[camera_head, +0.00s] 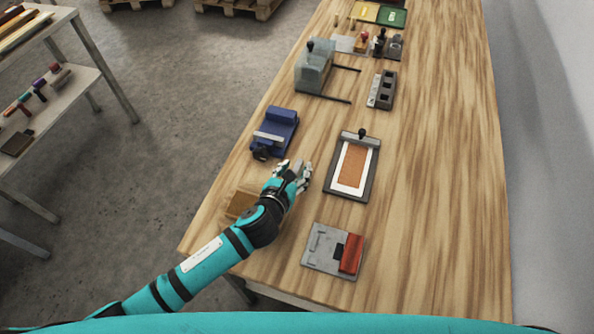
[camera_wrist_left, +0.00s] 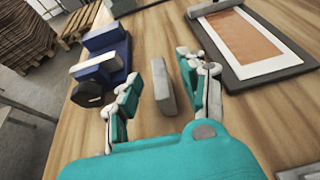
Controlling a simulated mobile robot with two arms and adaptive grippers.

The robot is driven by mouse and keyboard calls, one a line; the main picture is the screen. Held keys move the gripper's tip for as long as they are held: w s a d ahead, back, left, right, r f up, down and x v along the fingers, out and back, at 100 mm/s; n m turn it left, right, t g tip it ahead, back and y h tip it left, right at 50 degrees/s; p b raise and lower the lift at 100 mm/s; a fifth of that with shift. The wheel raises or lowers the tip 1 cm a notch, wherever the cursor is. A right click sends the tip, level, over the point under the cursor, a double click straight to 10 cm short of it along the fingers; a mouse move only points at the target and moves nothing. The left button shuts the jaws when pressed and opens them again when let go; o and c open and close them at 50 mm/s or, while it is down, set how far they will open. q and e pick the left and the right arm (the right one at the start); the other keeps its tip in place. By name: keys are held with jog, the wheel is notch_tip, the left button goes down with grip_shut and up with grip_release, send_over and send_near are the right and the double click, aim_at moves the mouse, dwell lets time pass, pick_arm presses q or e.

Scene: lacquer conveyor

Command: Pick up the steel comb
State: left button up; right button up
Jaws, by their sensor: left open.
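A grey upright bar, which looks like the steel comb (camera_wrist_left: 164,88), stands between the fingers of my left gripper (camera_wrist_left: 167,76) in the left wrist view. The fingers are apart, one on each side of it, with gaps that show no clear contact. In the head view my left gripper (camera_head: 292,171) is low over the wooden table, and the comb (camera_head: 297,166) is mostly hidden by the fingers. I cannot see teeth on the comb. My right gripper is in neither view.
A blue clamp-like device (camera_head: 275,131) sits just beyond my left gripper. A framed board with a brown sheet (camera_head: 352,166) lies to the right. A grey plate with a red block (camera_head: 333,251) is nearer. A wooden block (camera_head: 240,204) lies beside my arm. The table's right side (camera_head: 440,200) is clear.

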pick_arm(q)
grip_shut()
jog(key=shift+r, duration=0.1)
dwell(0.4)
